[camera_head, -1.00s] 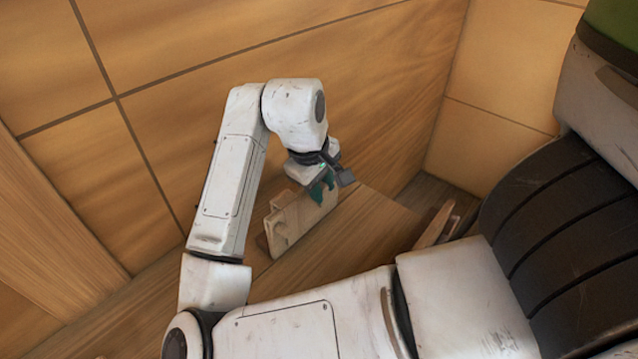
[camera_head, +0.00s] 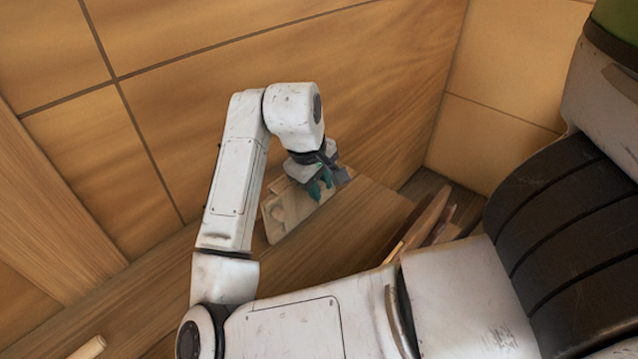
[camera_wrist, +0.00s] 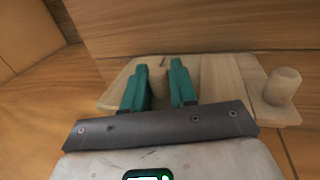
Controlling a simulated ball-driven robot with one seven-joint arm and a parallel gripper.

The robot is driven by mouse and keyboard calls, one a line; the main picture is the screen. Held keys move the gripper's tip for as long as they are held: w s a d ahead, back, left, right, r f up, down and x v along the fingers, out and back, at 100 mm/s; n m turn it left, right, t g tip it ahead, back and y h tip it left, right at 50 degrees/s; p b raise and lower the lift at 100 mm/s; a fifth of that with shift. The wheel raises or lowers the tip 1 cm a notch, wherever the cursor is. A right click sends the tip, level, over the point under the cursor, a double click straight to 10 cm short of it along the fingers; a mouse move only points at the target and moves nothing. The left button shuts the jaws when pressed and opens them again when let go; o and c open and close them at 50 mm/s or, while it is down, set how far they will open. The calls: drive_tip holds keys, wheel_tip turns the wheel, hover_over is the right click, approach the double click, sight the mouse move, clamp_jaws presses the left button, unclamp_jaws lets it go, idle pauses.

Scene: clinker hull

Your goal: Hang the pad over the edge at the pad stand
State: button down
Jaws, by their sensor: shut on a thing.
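A pale wooden board-like piece, which looks like the pad (camera_head: 277,229), is under my gripper (camera_head: 320,187) in the head view. In the wrist view the pale piece (camera_wrist: 212,84) lies across the middle. My gripper's teal fingers (camera_wrist: 158,90) stand on both sides of a short wooden knob (camera_wrist: 158,76) on it and are shut on it. A separate-looking pale part with an upright round peg (camera_wrist: 282,86) is at the right. I cannot tell whether this is the pad stand. The fingers and wrist hide part of the pale piece.
A wooden plank surface (camera_head: 345,235) lies below and right of my gripper. A panelled wooden wall (camera_head: 380,110) rises close behind. Thin wooden pieces (camera_head: 425,222) stand at the right. A round wooden rod end (camera_head: 88,348) shows at the lower left.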

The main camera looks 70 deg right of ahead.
drive_tip(key=shift+f, duration=0.2)
drive_tip(key=c, duration=0.8)
unclamp_jaws()
drive_tip(key=p+v, duration=0.1)
drive_tip(key=v, duration=1)
drive_tip(key=shift+f, duration=0.1)
